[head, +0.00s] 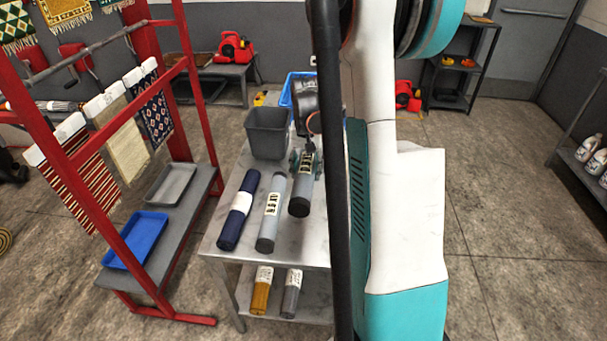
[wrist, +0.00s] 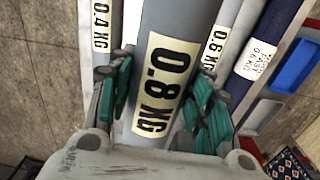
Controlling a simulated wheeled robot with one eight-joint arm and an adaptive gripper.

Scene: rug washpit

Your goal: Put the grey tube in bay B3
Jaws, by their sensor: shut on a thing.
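A grey tube (head: 301,189) with a dark end and a cream label is in my gripper (head: 306,160) above or on the metal table (head: 232,232). In the wrist view the tube (wrist: 185,20) runs between the teal fingers of my gripper (wrist: 162,92), and its label reads 0.8 KG. The fingers are shut on its sides. I cannot tell whether the tube is clear of the tabletop. A lighter grey tube (head: 269,222) and a navy tube (head: 237,212) lie to its left in the head view. No bay marked B3 can be made out.
A dark grey bin (head: 267,134) and a blue crate (head: 287,97) stand at the table's back. A mustard tube (head: 261,291) and another grey tube (head: 292,293) lie on the lower shelf. A red rack (head: 100,150) with rugs stands left. In the wrist view, a 0.4 KG tube (wrist: 98,12) lies left.

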